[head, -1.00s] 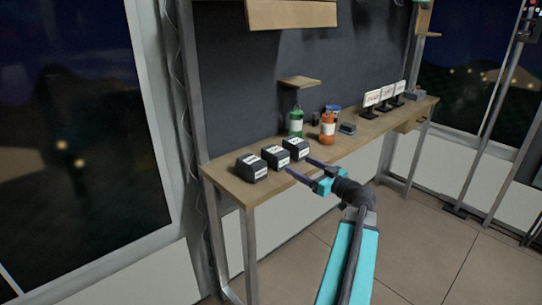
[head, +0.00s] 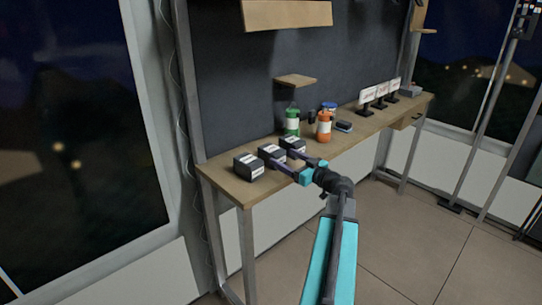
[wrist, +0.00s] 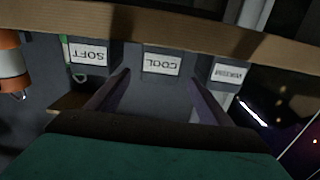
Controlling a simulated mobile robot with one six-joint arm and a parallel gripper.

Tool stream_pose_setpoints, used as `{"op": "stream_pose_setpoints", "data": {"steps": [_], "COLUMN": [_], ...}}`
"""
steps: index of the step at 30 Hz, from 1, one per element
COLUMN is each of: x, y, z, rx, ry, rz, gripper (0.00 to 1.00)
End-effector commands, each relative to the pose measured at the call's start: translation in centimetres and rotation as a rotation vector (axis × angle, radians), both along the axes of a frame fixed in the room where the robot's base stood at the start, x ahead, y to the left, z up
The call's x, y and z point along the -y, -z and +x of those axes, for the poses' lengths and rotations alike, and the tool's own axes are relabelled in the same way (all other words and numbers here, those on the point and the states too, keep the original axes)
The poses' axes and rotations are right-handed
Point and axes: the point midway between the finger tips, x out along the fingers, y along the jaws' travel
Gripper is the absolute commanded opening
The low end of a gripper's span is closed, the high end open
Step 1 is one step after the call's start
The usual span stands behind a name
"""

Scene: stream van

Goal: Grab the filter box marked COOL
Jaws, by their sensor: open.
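The filter box marked COOL (wrist: 161,64) is dark with a white label and shows upside down between my fingertips in the wrist view. In the head view it is the middle box (head: 270,153) of three in a row on the wooden bench. My gripper (head: 282,158) is open, its two fingers pointing at the row from the front. In the wrist view the fingertips (wrist: 158,74) lie either side of the COOL label. Contact with the box cannot be told. The box marked SOFT (wrist: 92,55) is on its left there, and a third box (wrist: 227,73) on its right.
The bench (head: 222,187) stands against a dark panel. A small shelf (head: 295,81) juts above. The floor in front is clear.

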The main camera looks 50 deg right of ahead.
Motion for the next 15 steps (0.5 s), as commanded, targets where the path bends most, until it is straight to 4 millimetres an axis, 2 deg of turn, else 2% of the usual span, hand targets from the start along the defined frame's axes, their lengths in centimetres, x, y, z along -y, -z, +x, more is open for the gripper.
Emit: {"op": "stream_pose_setpoints", "data": {"steps": [3, 6, 15], "x": [0.2, 0.2, 0.2], "y": [-0.2, -0.1, 0.0], "z": [1.7, 2.5, 2.9], "rx": [0.000, 0.001, 0.001], "ry": [-0.001, 0.000, 0.002], "rz": [0.001, 0.001, 0.001], "gripper": [0.73, 0.73, 0.73]}}
